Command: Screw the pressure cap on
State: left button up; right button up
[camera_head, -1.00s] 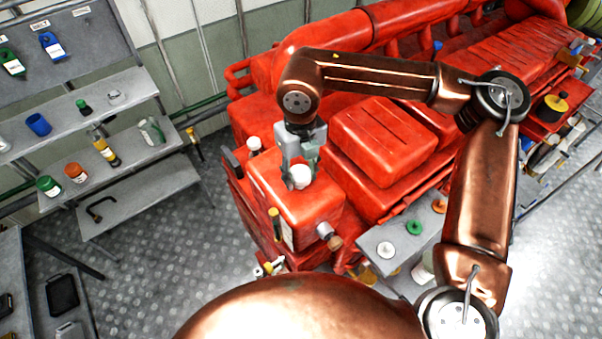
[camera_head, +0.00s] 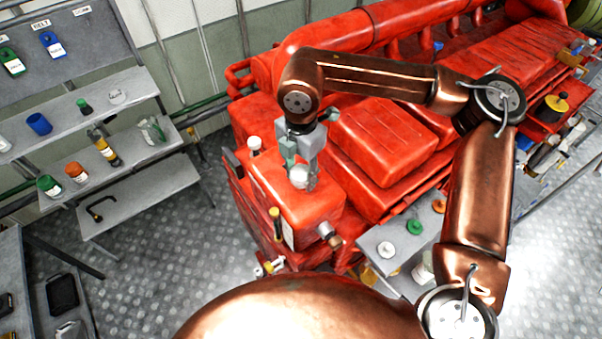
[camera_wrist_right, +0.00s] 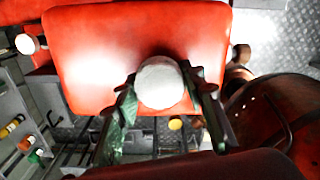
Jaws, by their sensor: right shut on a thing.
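The pressure cap (camera_head: 299,177) is round and whitish. It sits at the top of the red tank (camera_head: 318,207) at the near end of the engine. My right gripper (camera_head: 301,172) reaches down over it and is shut on it. In the right wrist view the cap (camera_wrist_right: 160,83) lies between my two fingertips (camera_wrist_right: 163,90), with the red tank top (camera_wrist_right: 90,50) behind it. The filler neck under the cap is hidden, so I cannot tell how far the thread is engaged. My left gripper is not in view.
A smaller white cap (camera_head: 254,143) stands at the tank's back left. A grey ledge (camera_head: 375,241) at the front right bears a white, a green (camera_head: 414,227) and an orange cap. Shelves (camera_head: 130,190) with bottles stand at left. The floor (camera_head: 165,260) between is clear.

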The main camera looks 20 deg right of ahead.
jog(key=m, duration=0.5)
jog(key=shift+w+d+m, duration=0.1)
jog(key=shift+m, duration=0.3)
jog(key=o, duration=0.9)
jog(key=shift+d, duration=0.1)
